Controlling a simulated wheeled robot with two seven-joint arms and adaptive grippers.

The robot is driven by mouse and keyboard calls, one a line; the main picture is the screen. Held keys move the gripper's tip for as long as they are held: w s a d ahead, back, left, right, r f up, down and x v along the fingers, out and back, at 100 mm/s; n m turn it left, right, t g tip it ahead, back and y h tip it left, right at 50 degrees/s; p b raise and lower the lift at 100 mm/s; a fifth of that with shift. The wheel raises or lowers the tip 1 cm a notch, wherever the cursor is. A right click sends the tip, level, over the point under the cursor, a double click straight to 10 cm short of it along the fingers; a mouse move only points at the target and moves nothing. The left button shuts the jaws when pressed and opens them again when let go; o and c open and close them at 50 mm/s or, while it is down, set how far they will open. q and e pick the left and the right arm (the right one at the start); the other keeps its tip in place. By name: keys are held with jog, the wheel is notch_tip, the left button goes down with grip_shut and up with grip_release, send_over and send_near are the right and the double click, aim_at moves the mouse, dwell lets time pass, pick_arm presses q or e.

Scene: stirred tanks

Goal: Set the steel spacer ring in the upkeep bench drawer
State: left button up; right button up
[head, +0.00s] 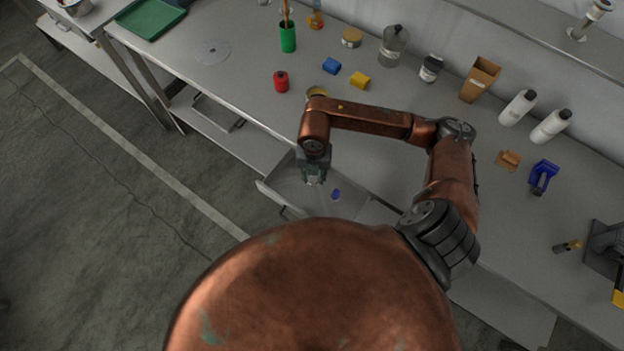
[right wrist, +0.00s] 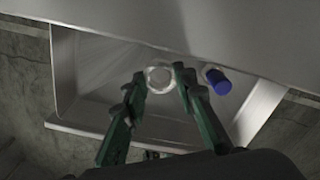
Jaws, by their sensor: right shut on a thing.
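The steel spacer ring (right wrist: 160,77) is a pale, round ring between the fingertips of my right gripper (right wrist: 158,80) in the right wrist view. The right gripper (head: 314,180) is shut on it and points down over the open upkeep bench drawer (head: 281,180). The drawer's pale inside also shows in the right wrist view (right wrist: 66,75). The ring is over the drawer floor; I cannot tell whether it touches it. In the head view the fingers mostly hide it. My left gripper is not in view.
A blue cylinder (right wrist: 217,82) lies in the drawer beside the ring, also seen in the head view (head: 336,194). The bench top (head: 245,85) overhangs the drawer's back.

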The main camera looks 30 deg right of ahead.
aim_at(313, 180)
jog(key=shift+w+f, duration=0.4)
jog(key=shift+f, duration=0.05)
jog(key=shift+d+f, duration=0.1)
jog(key=shift+f, duration=1.5)
jog(key=shift+f, duration=0.15)
jog(key=o, duration=1)
jog(key=shift+o, duration=0.2)
notch_tip(313, 180, up, 12)
jog(key=shift+r+p, duration=0.2)
jog(key=shift+p, duration=0.15)
